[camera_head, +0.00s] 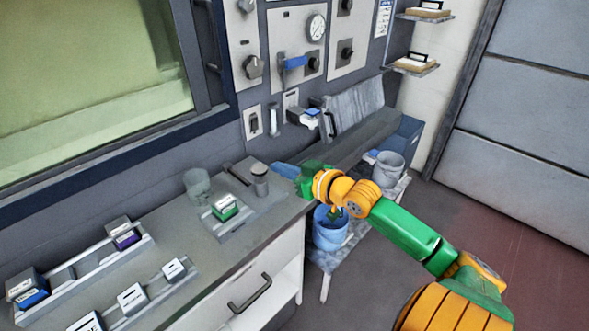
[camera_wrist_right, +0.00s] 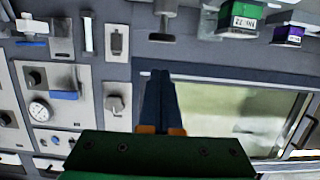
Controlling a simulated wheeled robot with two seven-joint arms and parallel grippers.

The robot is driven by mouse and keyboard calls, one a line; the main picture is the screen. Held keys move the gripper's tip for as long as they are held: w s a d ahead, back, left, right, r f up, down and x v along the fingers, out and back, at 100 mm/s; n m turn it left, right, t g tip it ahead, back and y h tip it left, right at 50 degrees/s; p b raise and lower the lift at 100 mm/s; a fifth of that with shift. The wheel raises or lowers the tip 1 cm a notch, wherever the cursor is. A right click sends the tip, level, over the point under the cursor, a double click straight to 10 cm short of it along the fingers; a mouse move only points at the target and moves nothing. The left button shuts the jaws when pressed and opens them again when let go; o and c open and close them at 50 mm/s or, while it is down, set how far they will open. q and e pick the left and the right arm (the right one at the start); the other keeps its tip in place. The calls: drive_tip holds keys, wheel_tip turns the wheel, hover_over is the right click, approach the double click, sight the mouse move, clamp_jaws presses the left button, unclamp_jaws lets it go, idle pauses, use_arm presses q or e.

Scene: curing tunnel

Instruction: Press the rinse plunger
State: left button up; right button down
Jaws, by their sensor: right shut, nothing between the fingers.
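A grey capped cylinder (camera_head: 260,180), which looks like the rinse plunger, stands upright on the counter's back right part. My left gripper is not in view.
A clear cup (camera_head: 197,183) and a green-labelled block (camera_head: 224,208) stand left of the plunger. Racks with labelled blocks (camera_head: 124,232) lie further left. The wall behind carries a gauge (camera_head: 316,27), knobs and a blue lever (camera_head: 294,62). Buckets (camera_head: 330,230) stand below right.

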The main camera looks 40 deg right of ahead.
drive_tip(key=v, duration=0.4)
drive_tip(key=shift+s, duration=0.1)
idle(1.1)
